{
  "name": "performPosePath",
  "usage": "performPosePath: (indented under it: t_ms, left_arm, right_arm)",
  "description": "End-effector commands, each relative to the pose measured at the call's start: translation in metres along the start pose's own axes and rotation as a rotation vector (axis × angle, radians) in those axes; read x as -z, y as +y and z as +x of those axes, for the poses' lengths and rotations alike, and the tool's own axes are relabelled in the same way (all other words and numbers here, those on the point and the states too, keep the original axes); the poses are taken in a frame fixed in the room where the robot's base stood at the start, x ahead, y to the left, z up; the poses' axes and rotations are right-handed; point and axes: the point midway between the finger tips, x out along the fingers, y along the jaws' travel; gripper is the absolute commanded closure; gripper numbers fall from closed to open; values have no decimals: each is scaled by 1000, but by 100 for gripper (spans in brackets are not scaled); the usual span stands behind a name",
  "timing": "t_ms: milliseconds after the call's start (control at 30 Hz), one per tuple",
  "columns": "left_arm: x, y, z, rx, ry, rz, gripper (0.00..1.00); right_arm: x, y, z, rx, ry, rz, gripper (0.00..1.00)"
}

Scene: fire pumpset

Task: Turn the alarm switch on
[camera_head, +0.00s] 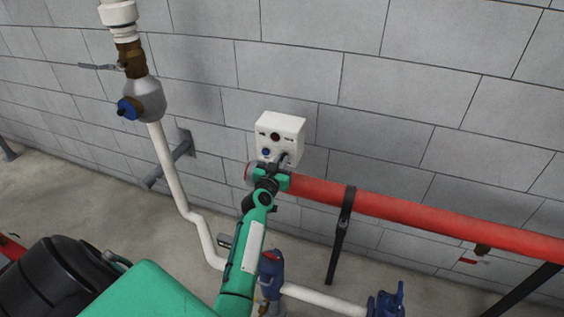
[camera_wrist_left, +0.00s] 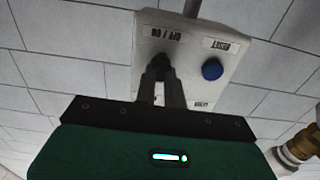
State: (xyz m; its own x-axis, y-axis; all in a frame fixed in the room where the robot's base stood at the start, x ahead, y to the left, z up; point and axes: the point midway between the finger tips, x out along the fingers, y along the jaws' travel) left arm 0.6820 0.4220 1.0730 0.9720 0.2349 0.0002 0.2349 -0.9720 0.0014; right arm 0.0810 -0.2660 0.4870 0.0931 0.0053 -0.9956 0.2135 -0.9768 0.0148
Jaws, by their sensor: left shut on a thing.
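The white alarm box (camera_head: 281,128) is on the grey block wall, with a dark red round part (camera_head: 275,137) and a blue button (camera_head: 266,152) on its face. In the left wrist view the box (camera_wrist_left: 225,46) appears upside down, with labels reading OFF / ON and RESET and the blue button (camera_wrist_left: 212,69). The dark alarm switch (camera_wrist_left: 160,62) is by the OFF / ON label. My left gripper (camera_head: 283,161) is at the box's lower right; its fingers (camera_wrist_left: 161,77) are shut on the switch and hide most of it. My right gripper is not in view.
A thick red pipe (camera_head: 420,214) runs right, just below the box and close to my left wrist. A white pipe with a valve (camera_head: 141,100) stands left. Blue valves (camera_head: 386,302) sit low in front. Bare wall surrounds the box.

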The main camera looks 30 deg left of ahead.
Motion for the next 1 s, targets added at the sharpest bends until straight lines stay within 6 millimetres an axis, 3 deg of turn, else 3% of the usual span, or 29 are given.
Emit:
performPosePath:
  t_ms: [367, 1000]
  left_arm:
    - [0, 1, 0, -3, 0, -130, 100]
    - [-1, -1, 0, -3, -1, -709, 100]
  right_arm:
    - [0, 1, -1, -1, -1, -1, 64]
    - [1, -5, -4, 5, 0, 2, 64]
